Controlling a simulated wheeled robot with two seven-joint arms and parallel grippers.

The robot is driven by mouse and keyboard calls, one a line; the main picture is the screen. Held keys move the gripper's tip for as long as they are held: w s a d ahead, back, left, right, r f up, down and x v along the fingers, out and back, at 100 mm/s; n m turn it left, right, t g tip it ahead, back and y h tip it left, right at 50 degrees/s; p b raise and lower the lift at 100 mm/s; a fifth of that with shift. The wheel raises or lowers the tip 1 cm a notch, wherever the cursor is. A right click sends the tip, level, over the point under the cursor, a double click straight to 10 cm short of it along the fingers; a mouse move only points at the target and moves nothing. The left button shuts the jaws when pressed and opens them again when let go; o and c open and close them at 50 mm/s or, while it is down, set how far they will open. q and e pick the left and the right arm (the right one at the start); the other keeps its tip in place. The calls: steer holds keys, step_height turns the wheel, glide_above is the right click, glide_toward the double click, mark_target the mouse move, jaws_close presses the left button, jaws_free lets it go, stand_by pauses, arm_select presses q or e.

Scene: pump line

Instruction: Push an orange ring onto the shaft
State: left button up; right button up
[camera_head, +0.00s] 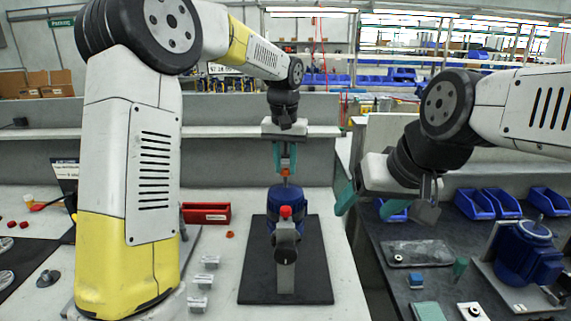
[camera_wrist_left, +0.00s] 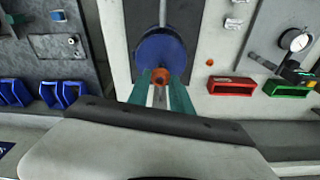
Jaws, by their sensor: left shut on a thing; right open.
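The blue pump (camera_head: 298,203) stands on a black mat (camera_head: 258,285) in the middle of the bench, and its body also shows in the left wrist view (camera_wrist_left: 150,48). My left gripper (camera_head: 285,168) is above it, pointing down, with its teal fingers shut on an orange ring (camera_wrist_left: 161,74). The ring is over the top of the pump, where the thin upright shaft (camera_head: 286,182) is partly visible. I cannot tell whether the ring is around the shaft tip. A loose orange ring (camera_head: 230,234) lies on the bench left of the mat. My right gripper (camera_head: 348,198) is open and empty, off to the right.
A red bin (camera_head: 206,213) and several small grey blocks (camera_head: 202,281) are left of the mat. A red knob (camera_head: 285,212) tops the pump's front pipe. The dark right bench holds blue bins (camera_head: 473,204) and another blue pump (camera_head: 527,255).

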mark_target(286, 176)
arm_select(q)
steer(key=shift+f, duration=2.05)
stand_by(2.5)
steer(key=o, duration=1.3)
steer(key=shift+r, duration=0.15)
steer(key=shift+r, duration=4.2)
steer(key=s+a+r+t, duration=0.1)
steer(key=s+a+r, duration=0.3)
steer(key=s+a, duration=0.25)
steer(key=s+a+f+t, duration=0.1)
steer(key=s+a, duration=0.1)
steer(key=s, duration=0.4)
steer(key=s+a+f+n+t+h, duration=0.1)
steer(key=s+a+f, duration=0.1)
steer(key=s, duration=0.5)
steer(key=s+a+f+t+h, duration=0.1)
steer(key=s+a, duration=0.2)
steer(key=s, duration=0.3)
steer(key=shift+s+a+f+n+t, duration=0.25)
steer(key=shift+s+a+n+t, duration=0.05)
steer(key=shift+s+a+t, duration=0.1)
